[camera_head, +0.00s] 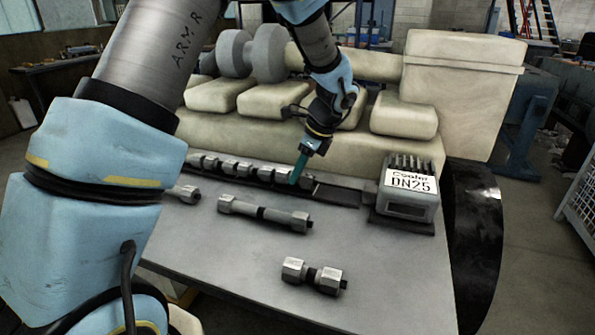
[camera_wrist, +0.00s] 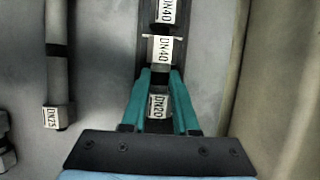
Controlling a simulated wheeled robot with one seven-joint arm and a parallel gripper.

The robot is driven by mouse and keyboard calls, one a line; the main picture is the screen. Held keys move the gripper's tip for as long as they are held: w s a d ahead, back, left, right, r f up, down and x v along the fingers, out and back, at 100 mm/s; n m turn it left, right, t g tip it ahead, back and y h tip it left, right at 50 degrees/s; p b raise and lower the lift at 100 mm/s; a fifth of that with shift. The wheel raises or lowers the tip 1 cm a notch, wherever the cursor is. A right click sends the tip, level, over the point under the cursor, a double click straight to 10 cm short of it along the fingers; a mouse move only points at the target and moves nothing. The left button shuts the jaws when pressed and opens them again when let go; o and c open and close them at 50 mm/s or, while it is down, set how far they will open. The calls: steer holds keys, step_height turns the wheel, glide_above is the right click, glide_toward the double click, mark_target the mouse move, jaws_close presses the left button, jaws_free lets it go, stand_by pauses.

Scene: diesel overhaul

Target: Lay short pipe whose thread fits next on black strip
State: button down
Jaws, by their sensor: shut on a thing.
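My gripper (camera_head: 298,180) is over the black strip (camera_head: 337,194) at the back of the table, its teal fingers pointing down. In the wrist view my gripper (camera_wrist: 159,90) is shut on a short pipe (camera_wrist: 158,107) with its fingers on either side. The pipe's near end reads DN20, and its far end (camera_wrist: 160,49) appears to read DN40. That far end lies in line with and close against another DN40 end (camera_wrist: 166,12) on the strip. Whether the held pipe rests fully on the strip is unclear. A row of pipes (camera_head: 230,168) lies on the strip to the left.
A cooler (camera_head: 408,190) marked DN25 stands at the strip's right end, with bare strip before it. On the grey table lie a long pipe (camera_head: 263,213), a short pipe (camera_head: 315,276) and a partly hidden piece (camera_head: 187,194). A cream engine block (camera_head: 405,115) rises behind.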

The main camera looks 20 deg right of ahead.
stand_by(0.3)
steer(key=c, duration=0.6)
jaws_free()
steer(key=b+v, duration=0.1)
steer(key=v, duration=0.9)
steer(key=shift+s+d+r+b, duration=0.15)
steer(key=shift+r+b, duration=0.2)
